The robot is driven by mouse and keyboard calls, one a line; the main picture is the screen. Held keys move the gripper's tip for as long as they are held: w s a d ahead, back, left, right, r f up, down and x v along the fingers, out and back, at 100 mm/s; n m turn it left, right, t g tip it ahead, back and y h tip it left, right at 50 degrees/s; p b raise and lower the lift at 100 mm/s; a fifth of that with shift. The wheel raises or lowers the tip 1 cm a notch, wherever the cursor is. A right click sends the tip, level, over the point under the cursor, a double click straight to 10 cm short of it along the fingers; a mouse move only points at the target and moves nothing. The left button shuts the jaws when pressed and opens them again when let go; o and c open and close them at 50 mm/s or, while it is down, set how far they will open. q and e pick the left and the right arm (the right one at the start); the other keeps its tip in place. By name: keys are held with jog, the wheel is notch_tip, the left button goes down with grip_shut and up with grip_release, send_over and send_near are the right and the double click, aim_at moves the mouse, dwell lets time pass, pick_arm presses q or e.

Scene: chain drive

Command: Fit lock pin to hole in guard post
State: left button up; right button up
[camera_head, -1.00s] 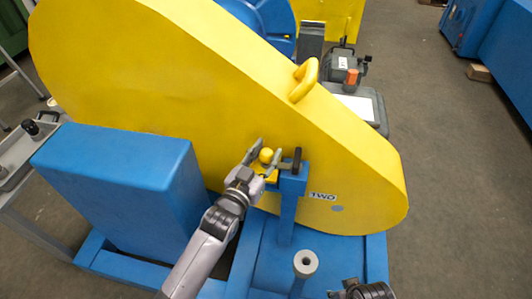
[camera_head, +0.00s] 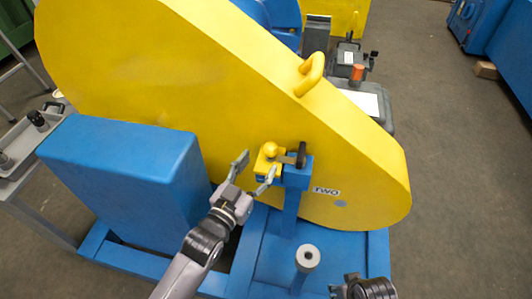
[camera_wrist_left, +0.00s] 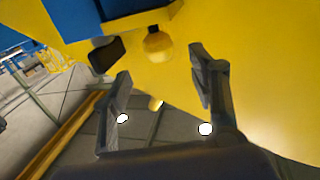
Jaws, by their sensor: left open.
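A yellow ball knob (camera_head: 271,149), which looks like the head of the lock pin, sits at a yellow bracket (camera_head: 266,168) on top of the blue guard post (camera_head: 291,212). Its shank and the hole are hidden. A dark flat handle (camera_head: 301,154) stands beside it on the post. My left gripper (camera_head: 256,166) is open and empty, just left of and below the knob. In the left wrist view, the knob (camera_wrist_left: 158,42) is beyond the spread fingertips (camera_wrist_left: 160,62), apart from them. Part of my right gripper (camera_head: 360,288) shows at the bottom edge; its jaws are unclear.
The big yellow guard (camera_head: 190,75) rises right behind the post. A blue box (camera_head: 125,150) stands left of my left arm. A short blue post with a grey top (camera_head: 307,257) stands in front. A yellow loop handle (camera_head: 311,74) juts from the guard.

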pick_arm(q)
jog(key=shift+v, duration=2.35)
